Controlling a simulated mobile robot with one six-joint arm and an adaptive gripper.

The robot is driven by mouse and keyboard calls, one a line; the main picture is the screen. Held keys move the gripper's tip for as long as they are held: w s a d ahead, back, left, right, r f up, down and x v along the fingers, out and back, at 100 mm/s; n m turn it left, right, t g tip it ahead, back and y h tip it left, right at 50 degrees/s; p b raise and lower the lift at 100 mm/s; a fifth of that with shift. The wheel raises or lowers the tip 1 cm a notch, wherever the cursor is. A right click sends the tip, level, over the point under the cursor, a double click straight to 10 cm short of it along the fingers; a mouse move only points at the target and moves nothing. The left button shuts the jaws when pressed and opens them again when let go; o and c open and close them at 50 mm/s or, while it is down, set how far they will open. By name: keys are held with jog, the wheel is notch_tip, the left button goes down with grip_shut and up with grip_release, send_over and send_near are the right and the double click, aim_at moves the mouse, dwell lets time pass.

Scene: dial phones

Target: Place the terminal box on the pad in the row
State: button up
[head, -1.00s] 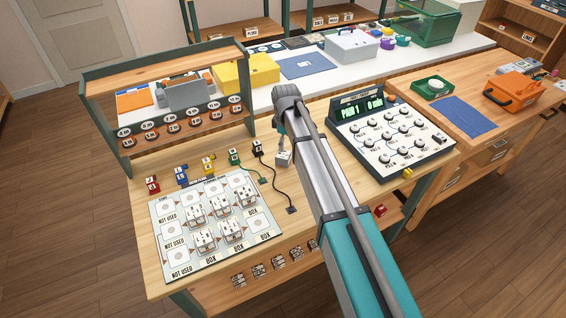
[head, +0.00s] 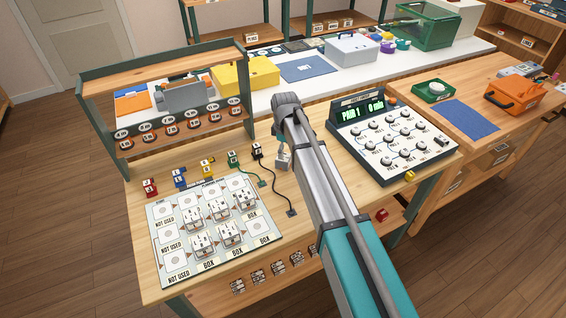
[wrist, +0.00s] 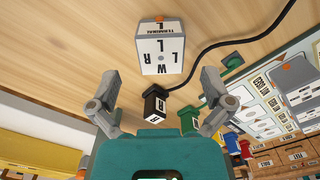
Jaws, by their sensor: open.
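The terminal box (wrist: 158,45) is a small white box with lettered faces and an orange spot; it sits on the wooden bench in the wrist view. In the head view the box (head: 283,162) is at the arm's tip, partly hidden. My gripper (wrist: 159,78) is open, its two fingers apart on either side of the box's near end, not closed on it. The pad board (head: 158,275) lies on the bench at left, with several similar white boxes on its middle pads. The bottom right pad (head: 262,227), labelled BOX, is bare, as are the NOT USED pads.
A black plug (wrist: 154,103) with a cable and a green plug (wrist: 189,121) lie close by my fingers. Red, blue and yellow plugs stand behind the board. A tester with a lit display (head: 395,140) stands right of my arm. A shelf rack (head: 165,70) rises behind.

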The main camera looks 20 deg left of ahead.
jog(key=shift+a+f+b, duration=0.2)
jog(key=shift+f+b, duration=1.85)
jog(key=shift+f, duration=0.2)
jog(key=c, duration=1.2)
jog(key=shift+r, duration=0.2)
notch_tip(320, 180, up, 3)
jog(key=p, duration=0.3)
jog(key=s+d+r+p, duration=0.2)
jog(key=s+r+p, duration=0.1)
jog(key=s+d+r+p, duration=0.3)
jog(key=s, duration=0.1)
jog(key=s+d+r+p, duration=0.3)
jog(key=s+p, duration=0.1)
jog(key=shift+s+r, duration=0.25)
jog(key=shift+r, duration=0.1)
